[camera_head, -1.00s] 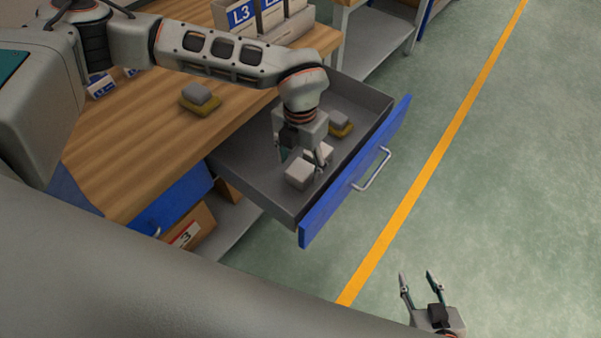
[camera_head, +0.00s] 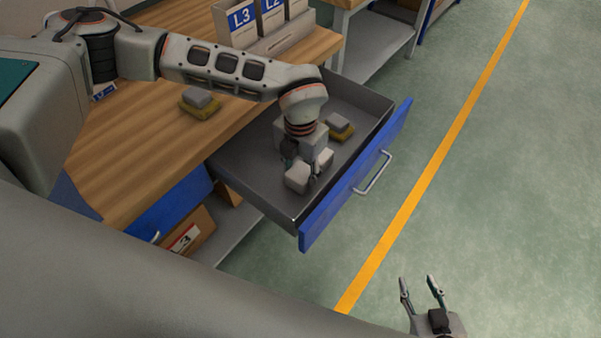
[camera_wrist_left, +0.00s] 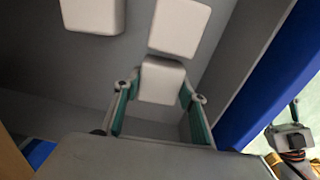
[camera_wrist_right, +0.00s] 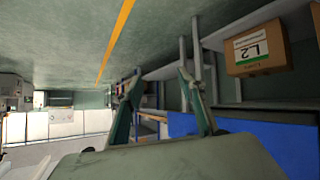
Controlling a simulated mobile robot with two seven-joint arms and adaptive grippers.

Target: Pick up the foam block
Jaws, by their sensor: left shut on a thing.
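My left gripper (camera_head: 301,168) is down inside the open drawer. In the left wrist view (camera_wrist_left: 162,84) its fingers are shut on a pale foam block (camera_wrist_left: 161,84), one finger on each side. A second pale block (camera_wrist_left: 180,27) lies right beside the held one, and a third (camera_wrist_left: 93,14) lies apart at the upper left. In the head view two pale blocks (camera_head: 298,178) and (camera_head: 325,160) show by the fingers; which one is held is hard to tell. My right gripper (camera_head: 422,292) is open and empty over the floor; its parted fingers also show in the right wrist view (camera_wrist_right: 160,85).
The grey drawer (camera_head: 240,170) has a blue front (camera_head: 340,205) with a handle. A grey-and-yellow stack (camera_head: 340,126) lies in the drawer, another (camera_head: 199,102) on the wooden bench (camera_head: 130,150). Labelled bins (camera_head: 262,25) stand at the back. The floor at right is clear.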

